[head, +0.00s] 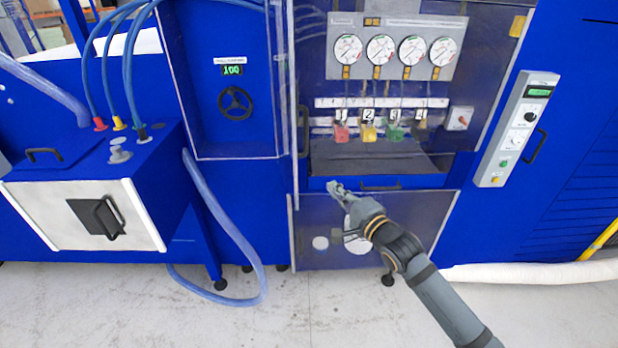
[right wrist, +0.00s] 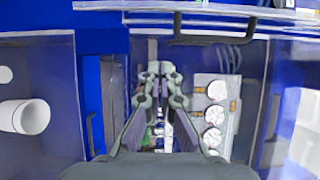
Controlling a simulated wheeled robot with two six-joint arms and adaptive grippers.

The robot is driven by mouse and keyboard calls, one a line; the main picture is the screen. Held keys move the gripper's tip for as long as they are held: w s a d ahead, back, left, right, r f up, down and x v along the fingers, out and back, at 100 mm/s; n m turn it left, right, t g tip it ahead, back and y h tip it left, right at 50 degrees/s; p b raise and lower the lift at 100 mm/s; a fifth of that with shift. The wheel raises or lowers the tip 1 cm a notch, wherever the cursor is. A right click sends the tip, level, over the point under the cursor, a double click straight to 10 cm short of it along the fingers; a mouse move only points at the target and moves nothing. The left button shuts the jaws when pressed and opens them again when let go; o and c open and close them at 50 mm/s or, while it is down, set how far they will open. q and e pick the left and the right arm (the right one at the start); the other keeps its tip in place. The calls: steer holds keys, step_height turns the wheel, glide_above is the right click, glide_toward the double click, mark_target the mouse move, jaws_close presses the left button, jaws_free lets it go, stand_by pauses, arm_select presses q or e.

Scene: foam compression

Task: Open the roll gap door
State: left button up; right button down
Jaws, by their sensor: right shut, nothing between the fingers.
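My right gripper (head: 337,188) is shut and empty, in front of the blue machine near the top left corner of the lower clear door (head: 420,215). Its closed fingertips also show in the right wrist view (right wrist: 160,70). A dark horizontal handle (head: 380,186) sits at that lower door's top edge, right of my gripper. A larger clear panel (head: 480,100) covers the gauges above, with a dark vertical handle (head: 303,130) at its left edge. That handle runs across the top of the right wrist view (right wrist: 215,28). I cannot tell which is the roll gap door. My left gripper is out of view.
Several gauges (head: 385,50) sit above coloured numbered tags (head: 368,131). A handwheel (head: 235,103) is behind a clear panel at left. A control box (head: 516,128) is at right. A blue box (head: 90,190) and hose (head: 225,225) stand left. The floor in front is open.

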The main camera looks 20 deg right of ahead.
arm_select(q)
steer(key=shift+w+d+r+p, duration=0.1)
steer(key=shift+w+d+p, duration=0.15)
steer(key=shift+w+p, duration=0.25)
arm_select(e)
steer(key=w+a, duration=0.5)
steer(key=w, duration=0.3)
steer(key=shift+w+a, duration=0.2)
steer(key=shift+a, duration=0.2)
steer(key=shift+f, duration=0.1)
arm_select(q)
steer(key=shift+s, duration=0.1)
